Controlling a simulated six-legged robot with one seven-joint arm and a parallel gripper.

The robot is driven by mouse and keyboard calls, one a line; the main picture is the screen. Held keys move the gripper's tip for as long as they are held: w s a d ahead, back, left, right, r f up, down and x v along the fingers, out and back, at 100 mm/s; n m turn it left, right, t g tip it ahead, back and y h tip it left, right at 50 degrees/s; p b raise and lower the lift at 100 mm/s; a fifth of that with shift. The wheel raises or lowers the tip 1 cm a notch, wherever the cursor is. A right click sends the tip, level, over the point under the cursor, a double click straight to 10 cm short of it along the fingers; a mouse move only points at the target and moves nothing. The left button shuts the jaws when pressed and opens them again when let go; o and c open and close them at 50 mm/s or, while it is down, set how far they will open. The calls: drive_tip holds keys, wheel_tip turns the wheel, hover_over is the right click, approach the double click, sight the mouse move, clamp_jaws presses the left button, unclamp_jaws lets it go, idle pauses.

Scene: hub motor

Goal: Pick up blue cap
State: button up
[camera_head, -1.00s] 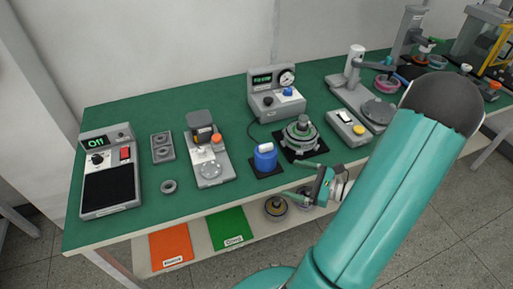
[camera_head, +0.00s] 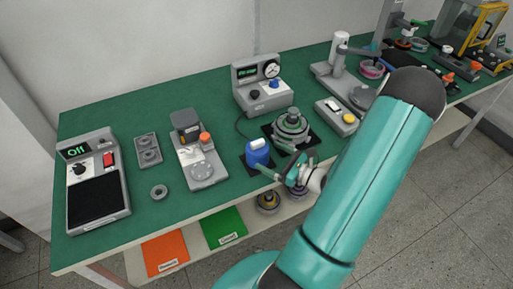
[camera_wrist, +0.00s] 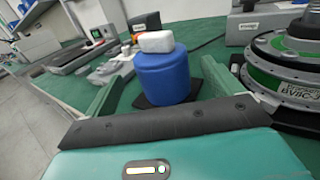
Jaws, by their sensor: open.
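A blue cylindrical cap (camera_head: 257,156) with a white block-like top stands upright on a black pad near the front edge of the green table. It also shows in the wrist view (camera_wrist: 165,80), ahead of and roughly between my two green fingers. My gripper (camera_head: 280,170) is open at the table's front edge, close to the near side of the blue cap. In the wrist view, the finger tips of my gripper (camera_wrist: 160,92) lie left and right of it. Contact cannot be told.
A round hub motor (camera_head: 291,129) stands close to the right of the blue cap. A gauge box (camera_head: 262,90) is behind it. A grey device with an orange knob (camera_head: 203,160) is to the left. The table (camera_head: 215,100) has bare room at the back left.

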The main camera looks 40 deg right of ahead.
sight(257, 147)
drive_tip(key=shift+r+x, duration=0.15)
drive_tip(key=shift+x, duration=1.45)
drive_tip(key=shift+r+x, duration=0.1)
drive_tip(key=shift+x, duration=1.5)
drive_tip(key=shift+d, duration=0.1)
drive_tip(key=c, duration=1.1)
drive_tip(key=shift+r, duration=0.1)
